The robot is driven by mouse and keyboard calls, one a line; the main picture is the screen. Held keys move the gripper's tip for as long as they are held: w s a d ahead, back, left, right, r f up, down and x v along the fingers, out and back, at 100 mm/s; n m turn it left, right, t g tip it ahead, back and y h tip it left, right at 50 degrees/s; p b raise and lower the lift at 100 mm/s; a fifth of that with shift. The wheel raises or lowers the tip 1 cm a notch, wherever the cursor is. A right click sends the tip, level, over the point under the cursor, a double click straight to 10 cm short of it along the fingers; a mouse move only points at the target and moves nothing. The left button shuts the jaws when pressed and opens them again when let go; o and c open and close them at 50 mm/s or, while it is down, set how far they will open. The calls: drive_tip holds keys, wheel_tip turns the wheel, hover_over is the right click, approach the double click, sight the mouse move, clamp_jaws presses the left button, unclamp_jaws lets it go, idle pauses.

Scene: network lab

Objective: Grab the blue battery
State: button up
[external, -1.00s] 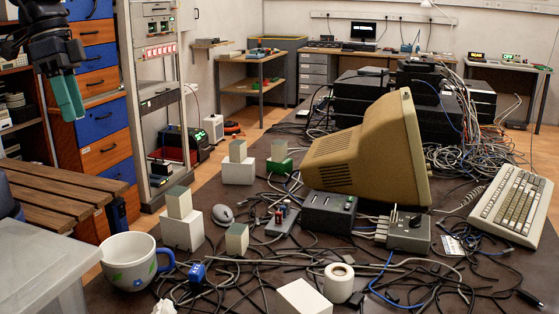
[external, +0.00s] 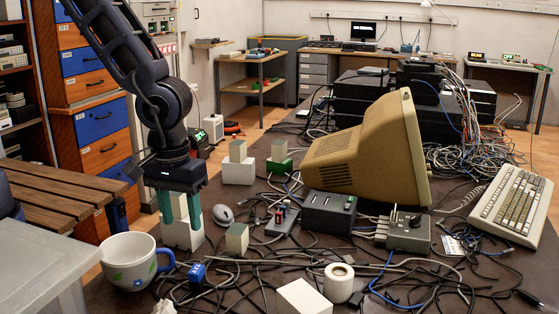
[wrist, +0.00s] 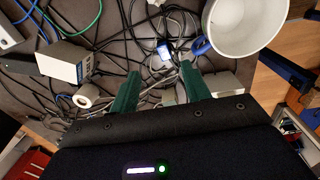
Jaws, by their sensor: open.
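A small blue block (external: 197,273), which looks like the blue battery, sits on the dark table among cables, just right of the mug. It also shows in the wrist view (wrist: 164,50), near the mug's blue handle. My gripper (external: 181,224) is open with two green fingers pointing down. In the external view it appears above and behind the blue block, in front of a white box. In the wrist view the block lies beyond and roughly between the fingertips (wrist: 160,70), with nothing held. The block's underside is hidden.
A white mug (external: 129,263) stands close left of the blue block. A white box (external: 178,240) is partly hidden behind my fingers. A pale block (external: 237,240), grey mouse (external: 223,214) and white roll (external: 339,283) stand to the right. Loose cables cover the table.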

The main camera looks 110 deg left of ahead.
drive_tip(key=n, duration=0.2)
hover_over(196, 269)
drive_tip(key=f, duration=0.6)
drive_tip(key=shift+w+d+f, duration=0.1)
drive_tip(key=shift+w+d, duration=0.15)
drive_tip(key=shift+w, duration=0.1)
wheel_tip(196, 269, down, 5)
drive_tip(key=shift+f, duration=0.1)
drive_tip(key=f, duration=0.3)
drive_tip(key=shift+s+a+f, duration=0.25)
drive_tip(key=shift+s+a, duration=0.05)
drive_tip(key=shift+s, duration=0.1)
drive_tip(key=shift+f, duration=0.8)
clamp_jaws()
